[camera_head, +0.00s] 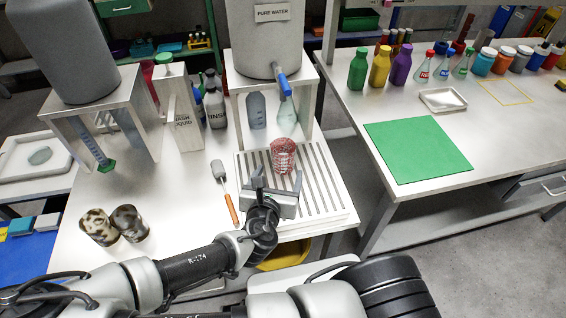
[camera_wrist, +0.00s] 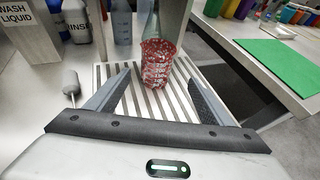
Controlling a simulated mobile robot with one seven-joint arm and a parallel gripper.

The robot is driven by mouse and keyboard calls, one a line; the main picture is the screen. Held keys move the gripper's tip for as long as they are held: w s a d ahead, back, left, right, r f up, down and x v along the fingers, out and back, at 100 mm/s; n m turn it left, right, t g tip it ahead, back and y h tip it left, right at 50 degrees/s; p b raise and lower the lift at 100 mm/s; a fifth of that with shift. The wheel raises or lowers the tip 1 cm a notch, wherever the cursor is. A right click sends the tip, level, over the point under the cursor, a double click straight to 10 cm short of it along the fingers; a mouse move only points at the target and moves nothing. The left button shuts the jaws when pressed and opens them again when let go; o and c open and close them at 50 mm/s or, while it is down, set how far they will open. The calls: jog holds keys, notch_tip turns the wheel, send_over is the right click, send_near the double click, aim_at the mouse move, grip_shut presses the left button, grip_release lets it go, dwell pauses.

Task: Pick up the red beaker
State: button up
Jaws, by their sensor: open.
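The red beaker (camera_head: 283,156) has white speckles and stands upright on the striped drying rack under the pure water tank. In the wrist view the red beaker (camera_wrist: 157,65) shows beyond the fingertips, near the middle, with white volume marks on its side. My gripper (camera_head: 276,182) is open and empty, just in front of the beaker. In the wrist view the two fingers of my gripper (camera_wrist: 158,80) are spread wide, and the beaker lies between their lines, apart from both.
The pure water tank (camera_head: 251,38) stands behind the beaker, with a flask (camera_head: 286,110) under its tap. The striped rack (camera_head: 322,205) is clear to the right. Two mottled cups (camera_head: 98,228) stand at the front left. A green mat (camera_head: 416,150) lies on the right table.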

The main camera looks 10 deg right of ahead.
jog(key=b+x, duration=0.7)
jog(key=x, duration=0.2)
jog(key=shift+s+f, duration=0.1)
jog(key=shift+f, duration=0.05)
jog(key=shift+w+a+r+b+x, duration=0.1)
jog(key=shift+b+x, duration=0.3)
jog(key=shift+x, duration=0.65)
jog(key=shift+w+a+r+b+x, duration=0.1)
jog(key=shift+b+x, duration=0.25)
jog(key=shift+x, duration=0.7)
jog(key=shift+w+a+r+b+x, duration=0.1)
jog(key=shift+b+x, duration=0.3)
jog(key=shift+x, duration=0.65)
jog(key=shift+s, duration=0.1)
jog(key=c, duration=1.3)
jog(key=shift+r, duration=0.15)
jog(key=shift+r+p, duration=2)
jog(key=shift+r, duration=2.5)
notch_tip(320, 180, up, 5)
jog(key=p, duration=0.5)
send_over(285, 150)
jog(key=shift+f, duration=0.1)
